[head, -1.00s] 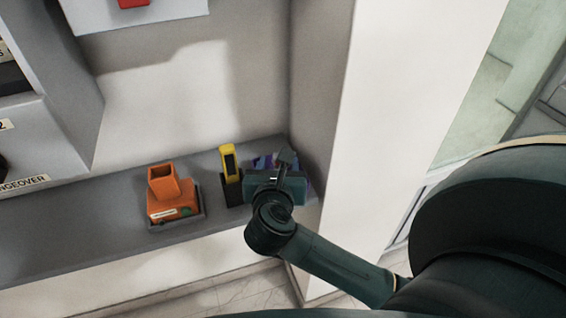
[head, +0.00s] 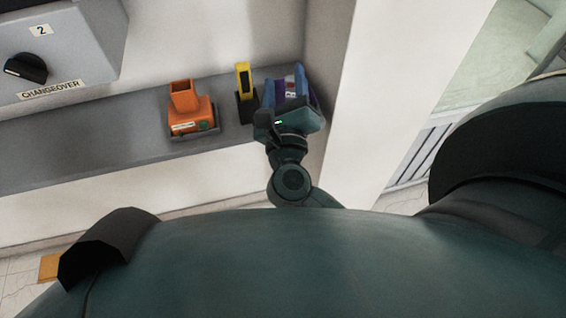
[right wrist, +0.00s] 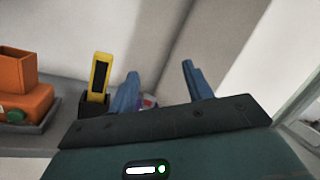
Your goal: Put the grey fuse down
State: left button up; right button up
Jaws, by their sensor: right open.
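My right gripper (head: 285,78) is over the right end of the grey shelf, beside the wall corner. In the right wrist view its two blue fingers (right wrist: 160,75) stand wide apart, with nothing seen gripped between them. A small purple, white and red item (right wrist: 148,101) shows low between the fingers, beyond the gripper body; it also shows in the head view (head: 290,88), partly hidden by the gripper. I cannot make out the grey fuse in either view. My left gripper is not in view.
On the grey shelf (head: 90,135), a yellow and black tool (head: 244,84) stands upright just left of my right gripper. An orange device (head: 189,108) sits in a grey tray further left. The changeover switch box (head: 60,50) is at upper left. The shelf's left part is clear.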

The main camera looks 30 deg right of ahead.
jog(key=s+a+f+n+y, duration=0.2)
jog(key=a+f+n+y, duration=0.4)
jog(key=n, duration=0.7)
jog(key=s+a+f+n+y, duration=0.35)
jog(key=n+y, duration=0.45)
jog(key=n, duration=0.5)
jog(key=s+d+f+n+g, duration=0.1)
jog(key=s+f+n+g, duration=0.2)
jog(key=f, duration=0.4)
jog(key=s+d+f+n+g+h, duration=0.1)
jog(key=s+f+n+g, duration=0.3)
jog(key=f+n, duration=0.3)
jog(key=shift+s+f+n+g+h, duration=0.3)
jog(key=shift+s+f+n, duration=0.1)
jog(key=shift+n, duration=0.2)
